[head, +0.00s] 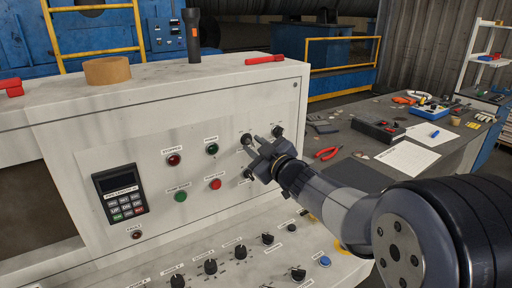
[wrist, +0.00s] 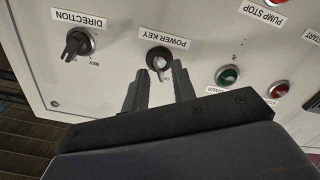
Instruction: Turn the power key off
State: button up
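The power key (wrist: 159,58) is a round black switch with a metal key in it, above its POWER KEY label as mounted on the white panel. In the head view the power key (head: 246,139) is partly covered by my gripper (head: 257,146). In the wrist view my gripper (wrist: 158,74) is open, with one finger on each side of the key's lower part. Nothing shows clamped between the fingers, and I cannot tell whether either finger touches the key.
The black DIRECTION knob (wrist: 78,43) is beside the key; it also shows in the head view (head: 277,132). Another dark knob (head: 248,174) sits below. The green POWER lamp (wrist: 228,76) is close by. A sloped knob panel (head: 210,267) juts out underneath.

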jog(key=v, duration=1)
jog(key=shift+s+d, duration=0.25)
jog(key=shift+s, duration=0.05)
jog(key=x, duration=1.1)
jog(key=shift+s+d, duration=0.1)
jog(key=shift+s, duration=0.05)
